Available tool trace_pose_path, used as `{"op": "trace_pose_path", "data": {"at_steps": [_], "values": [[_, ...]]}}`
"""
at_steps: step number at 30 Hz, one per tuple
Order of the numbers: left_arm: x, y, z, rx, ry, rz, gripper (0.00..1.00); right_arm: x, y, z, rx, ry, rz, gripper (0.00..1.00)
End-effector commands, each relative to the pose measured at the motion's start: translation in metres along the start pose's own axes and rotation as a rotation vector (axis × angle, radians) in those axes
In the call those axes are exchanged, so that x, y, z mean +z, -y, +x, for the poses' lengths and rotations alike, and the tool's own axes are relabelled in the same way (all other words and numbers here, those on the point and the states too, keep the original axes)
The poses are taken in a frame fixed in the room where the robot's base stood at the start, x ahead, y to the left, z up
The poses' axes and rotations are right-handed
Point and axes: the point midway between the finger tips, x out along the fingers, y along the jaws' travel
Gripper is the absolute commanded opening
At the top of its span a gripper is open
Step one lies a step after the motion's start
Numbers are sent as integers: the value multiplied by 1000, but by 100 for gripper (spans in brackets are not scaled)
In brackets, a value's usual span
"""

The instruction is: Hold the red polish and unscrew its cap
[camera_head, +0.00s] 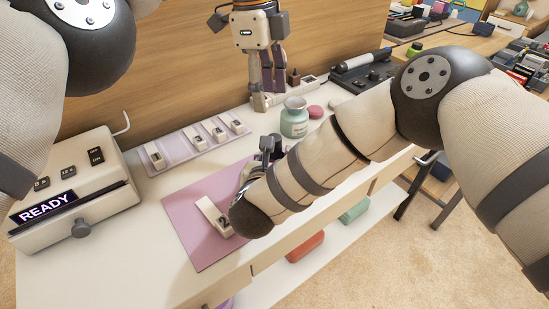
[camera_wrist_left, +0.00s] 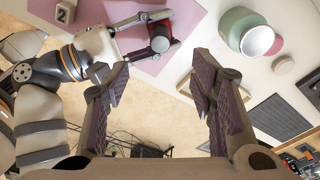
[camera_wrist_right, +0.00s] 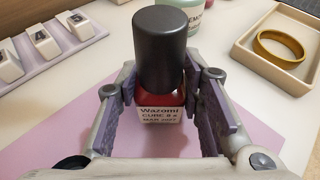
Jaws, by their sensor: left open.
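The red polish (camera_wrist_right: 162,97) is a small bottle with a white label and a tall black cap (camera_wrist_right: 161,48); it stands upright between the fingers of my right gripper (camera_wrist_right: 160,88), which is shut on its body. The cap is clear of the fingers. In the left wrist view the red polish (camera_wrist_left: 160,43) shows from above, over the pink mat. In the head view my right arm mostly hides it, near my right gripper (camera_head: 268,150). My left gripper (camera_head: 270,97) is open and empty, beyond the mat by the wall; its fingers (camera_wrist_left: 160,78) are wide apart.
A pink mat (camera_head: 190,220) bears a white block marked 2 (camera_head: 214,216). A tray of white blocks (camera_head: 178,160), a READY device (camera_head: 100,200), a green jar (camera_head: 294,124) and a pink disc (camera_head: 315,111) stand around. A beige tray (camera_wrist_right: 247,62) holds a gold ring (camera_wrist_right: 281,47).

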Motion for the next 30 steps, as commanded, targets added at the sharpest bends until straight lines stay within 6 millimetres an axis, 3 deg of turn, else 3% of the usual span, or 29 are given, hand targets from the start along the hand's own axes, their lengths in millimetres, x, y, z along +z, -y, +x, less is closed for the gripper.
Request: {"op": "trace_pose_path", "data": {"at_steps": [5,12,16,30], "values": [[-1,0,0,-1,7,24,50,0,0,0,0,0,0,0],[-22,-8,-9,-9,177,605,50,0,0,0,0,-1,0,0],[-26,-11,-6,1,227,777,50,0,0,0,0,0,0,0],[-6,-3,90,2,227,788,50,0,0,0,0,-1,0,0]]}}
